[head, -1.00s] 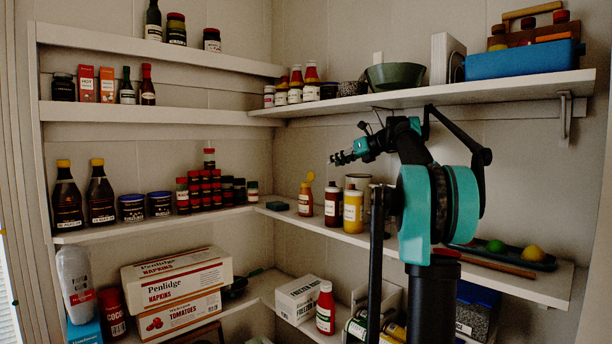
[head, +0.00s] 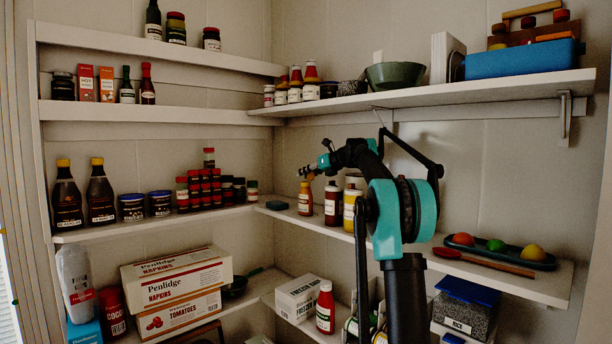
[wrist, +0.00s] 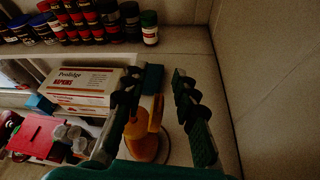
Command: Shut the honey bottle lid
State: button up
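The honey bottle (head: 304,199) is a small amber bottle with a pale label, standing upright on the middle right-hand shelf near the corner. My gripper (head: 308,174) is right above its top, and the lid is largely hidden by it in the head view. In the wrist view the orange-yellow honey bottle (wrist: 145,143) shows between my gripper's (wrist: 158,100) two dark fingers, nearer the left one. The fingers are spread apart. I cannot tell whether either finger touches the bottle or its lid.
A dark red bottle (head: 332,205) and a yellow bottle (head: 350,208) stand close to the right. A blue block (head: 277,205) lies to the left. The upper shelf (head: 430,97) overhangs. Red-lidded jars (head: 204,190) are stacked toward the corner.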

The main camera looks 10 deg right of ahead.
jog(key=shift+a, duration=0.1)
jog(key=shift+c, duration=0.2)
grip_shut()
dwell(0.4)
jog(key=n+t+h, duration=0.1)
jog(key=n, duration=0.2)
jog(key=s+a+n+t+h, duration=0.1)
jog(key=n+h, duration=0.1)
jog(key=n, duration=0.1)
jog(key=a+n+t+h, duration=0.1)
jog(key=n+t, duration=0.1)
jog(key=n, duration=0.1)
jog(key=shift+s+a+f+h, duration=0.2)
jog(key=shift+s+f+h, duration=0.1)
jog(key=shift+s+f, duration=0.05)
dwell(0.6)
